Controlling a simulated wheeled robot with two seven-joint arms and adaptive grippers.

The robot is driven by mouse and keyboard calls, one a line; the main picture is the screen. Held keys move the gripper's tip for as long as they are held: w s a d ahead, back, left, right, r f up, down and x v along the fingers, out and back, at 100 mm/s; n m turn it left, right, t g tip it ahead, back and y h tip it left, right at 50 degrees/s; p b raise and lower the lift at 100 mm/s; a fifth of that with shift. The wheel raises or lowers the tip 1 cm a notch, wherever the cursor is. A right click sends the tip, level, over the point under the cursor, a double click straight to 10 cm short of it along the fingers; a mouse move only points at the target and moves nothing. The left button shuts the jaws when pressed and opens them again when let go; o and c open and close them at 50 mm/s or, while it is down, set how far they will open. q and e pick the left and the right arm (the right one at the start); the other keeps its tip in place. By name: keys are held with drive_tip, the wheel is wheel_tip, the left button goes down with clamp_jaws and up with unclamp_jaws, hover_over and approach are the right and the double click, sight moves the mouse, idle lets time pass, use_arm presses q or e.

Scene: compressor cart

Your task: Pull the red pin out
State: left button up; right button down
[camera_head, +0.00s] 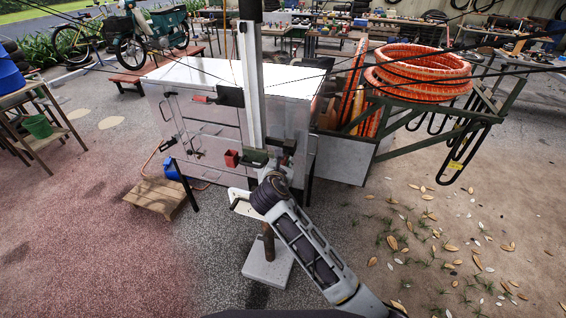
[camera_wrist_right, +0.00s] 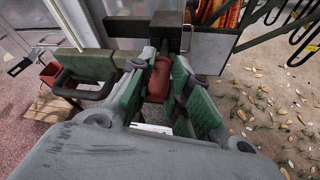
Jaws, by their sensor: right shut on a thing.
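The red pin (camera_wrist_right: 160,80) shows as a red grip between the green-padded fingers of my right gripper (camera_wrist_right: 167,65) in the right wrist view. The fingers are shut on it, just below and in front of a dark metal block (camera_wrist_right: 150,30). How deep the pin sits in the block cannot be told. In the head view my right gripper (camera_head: 279,165) is at the front of the white cart (camera_head: 215,75), beside the pale upright post (camera_head: 250,90), and the pin is hard to make out there. My left gripper is in neither view.
A green part with a dark handle (camera_wrist_right: 88,82) lies close left of the gripper, with a small red box (camera_head: 232,158) beyond it. A wooden stool (camera_head: 155,196) stands left. A rack with orange hose coils (camera_head: 420,72) stands right.

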drive_tip(key=shift+s, duration=0.3)
drive_tip(key=s+a+p, duration=0.2)
drive_tip(key=s+p, duration=0.3)
drive_tip(key=s, duration=0.2)
drive_tip(key=shift+s+a, duration=0.3)
idle(1.6)
